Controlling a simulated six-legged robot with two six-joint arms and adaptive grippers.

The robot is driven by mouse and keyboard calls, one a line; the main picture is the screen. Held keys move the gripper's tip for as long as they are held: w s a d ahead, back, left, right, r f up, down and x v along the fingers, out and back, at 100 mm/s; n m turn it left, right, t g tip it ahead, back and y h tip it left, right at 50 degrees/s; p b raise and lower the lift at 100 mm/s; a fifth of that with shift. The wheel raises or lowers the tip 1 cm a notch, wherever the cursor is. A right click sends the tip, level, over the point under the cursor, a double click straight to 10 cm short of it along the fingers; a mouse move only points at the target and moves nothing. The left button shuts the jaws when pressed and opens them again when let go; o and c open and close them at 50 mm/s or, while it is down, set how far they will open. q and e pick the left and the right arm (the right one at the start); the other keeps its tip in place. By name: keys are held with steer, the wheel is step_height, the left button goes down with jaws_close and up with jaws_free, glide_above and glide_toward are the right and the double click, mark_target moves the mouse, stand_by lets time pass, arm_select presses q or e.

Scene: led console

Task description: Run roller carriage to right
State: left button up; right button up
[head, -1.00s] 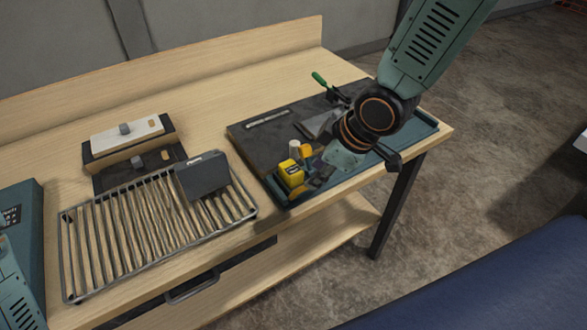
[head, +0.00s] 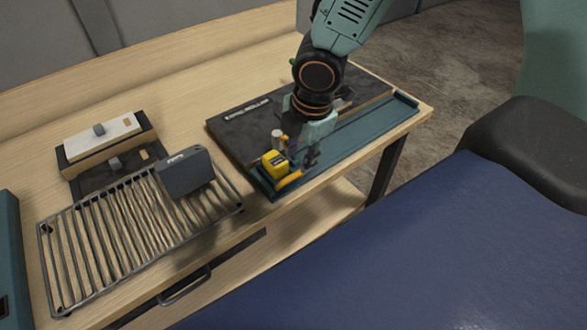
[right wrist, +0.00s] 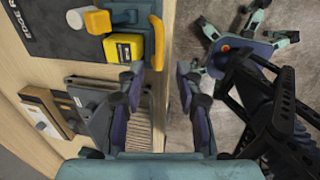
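The roller carriage (head: 275,163) is a yellow block at the near left end of the dark board marked as an edge roller (head: 245,125). It also shows in the right wrist view (right wrist: 124,48). An orange bar handle (head: 289,181) is on its near side, seen upright in the right wrist view (right wrist: 157,38). A pale knob (head: 277,138) stands behind it. My right gripper (head: 309,158) points down just right of the carriage. In the right wrist view its fingers (right wrist: 160,84) are apart with nothing between them, just short of the handle. My left gripper is out of view.
A teal rail (head: 345,142) runs along the board's front toward the right table end. A slatted rack (head: 135,229) with a dark box (head: 185,172) lies to the left. A sanding-block-like piece with a white top (head: 101,137) sits behind the rack. The table edge is close in front.

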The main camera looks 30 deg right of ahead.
mark_target(294, 175)
steer(key=f, duration=0.1)
steer(key=f+b, duration=0.1)
steer(key=f, duration=0.1)
steer(key=w+f+b, duration=0.1)
steer(key=f, duration=0.1)
steer(key=shift+a+f, duration=0.15)
steer(key=shift+a, duration=0.05)
steer(key=shift+w+a+f, duration=0.1)
steer(key=shift+w+f, duration=0.05)
steer(key=shift+f, duration=0.15)
steer(key=shift+d, duration=0.3)
steer(key=shift+a, duration=0.25)
steer(key=c, duration=0.5)
jaws_close()
steer(key=shift+d, duration=0.15)
